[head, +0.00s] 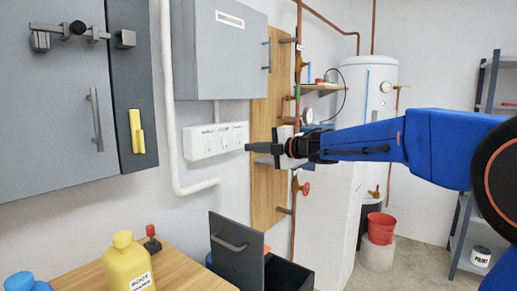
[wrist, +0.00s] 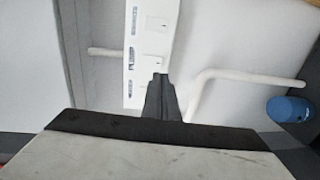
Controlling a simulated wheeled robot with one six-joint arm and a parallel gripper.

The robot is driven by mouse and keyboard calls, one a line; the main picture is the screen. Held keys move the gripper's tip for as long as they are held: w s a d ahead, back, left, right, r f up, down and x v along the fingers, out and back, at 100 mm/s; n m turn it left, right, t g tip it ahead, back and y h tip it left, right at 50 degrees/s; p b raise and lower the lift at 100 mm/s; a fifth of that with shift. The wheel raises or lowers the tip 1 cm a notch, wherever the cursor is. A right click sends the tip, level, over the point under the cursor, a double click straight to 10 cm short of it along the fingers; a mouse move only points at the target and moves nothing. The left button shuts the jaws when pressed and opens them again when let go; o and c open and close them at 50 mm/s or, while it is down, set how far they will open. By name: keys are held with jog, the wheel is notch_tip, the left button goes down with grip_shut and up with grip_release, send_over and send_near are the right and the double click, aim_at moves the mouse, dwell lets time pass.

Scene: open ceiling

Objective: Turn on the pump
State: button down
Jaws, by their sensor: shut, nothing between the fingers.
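A white switch panel (head: 213,141) with several rocker switches and small labels is on the wall, below a grey wall box. It also shows in the wrist view (wrist: 134,72), where the labels are too blurred to read. My gripper (head: 249,148) is shut and empty, its tip just by the right end of the panel in the head view. In the wrist view the shut fingers (wrist: 160,82) overlap the panel's lower part, close under one switch. I cannot tell whether the tip touches. No pump is clearly identifiable.
A white pipe (head: 169,110) runs down left of the panel. The grey wall box (head: 220,55) hangs above. Below, a dark drawer (head: 236,252) stands open beside a wooden counter (head: 182,265) with a yellow bottle (head: 129,262). Copper pipes and a white tank (head: 375,85) are behind my arm.

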aim_at(226, 147)
jog(key=x, duration=0.9)
jog(key=shift+a, duration=0.1)
